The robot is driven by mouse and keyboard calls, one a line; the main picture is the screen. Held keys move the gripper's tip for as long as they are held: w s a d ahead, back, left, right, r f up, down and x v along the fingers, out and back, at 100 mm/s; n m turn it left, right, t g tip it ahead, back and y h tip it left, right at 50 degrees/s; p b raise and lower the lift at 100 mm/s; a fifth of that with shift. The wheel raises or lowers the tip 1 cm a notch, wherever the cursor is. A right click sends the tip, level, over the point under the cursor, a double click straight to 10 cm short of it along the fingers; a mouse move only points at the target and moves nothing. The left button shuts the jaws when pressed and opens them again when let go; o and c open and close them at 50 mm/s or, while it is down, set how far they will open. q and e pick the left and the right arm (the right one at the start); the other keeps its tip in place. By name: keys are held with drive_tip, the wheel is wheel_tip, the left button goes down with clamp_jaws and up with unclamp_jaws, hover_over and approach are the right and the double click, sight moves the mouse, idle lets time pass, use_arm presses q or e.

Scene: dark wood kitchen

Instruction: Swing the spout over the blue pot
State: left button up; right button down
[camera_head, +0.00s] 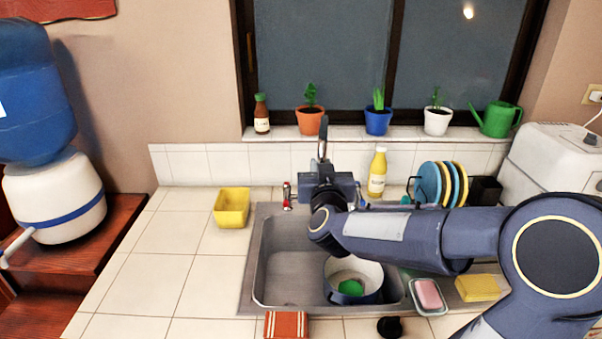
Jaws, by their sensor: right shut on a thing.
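The blue pot (372,271), white inside, stands in the right half of the sink with a green thing (351,287) in it. My right gripper (322,150) is at the back edge of the sink, behind and left of the pot, pointing away from me. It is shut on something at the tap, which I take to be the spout. The spout itself is hidden behind the gripper and wrist. A red-marked tap handle (287,196) shows just left of the gripper. My left gripper is out of view.
The steel sink (285,287) is bare on its left side. A yellow container (231,207) stands left of it. A yellow bottle (377,174) and a plate rack (440,184) stand behind right. A pink soap dish (428,296) and yellow sponge (477,288) lie right.

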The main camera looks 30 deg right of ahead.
drive_tip(key=s+d+b, duration=0.2)
drive_tip(key=s+d, duration=0.1)
drive_tip(key=d, duration=0.3)
drive_tip(key=shift+s+d, duration=0.3)
drive_tip(key=shift+d, duration=0.05)
drive_tip(key=shift+r, duration=0.1)
drive_tip(key=c, duration=1.3)
unclamp_jaws()
drive_tip(key=shift+c, duration=0.2)
drive_tip(key=v, duration=0.7)
drive_tip(key=shift+s+a, duration=0.2)
drive_tip(key=shift+s, duration=0.1)
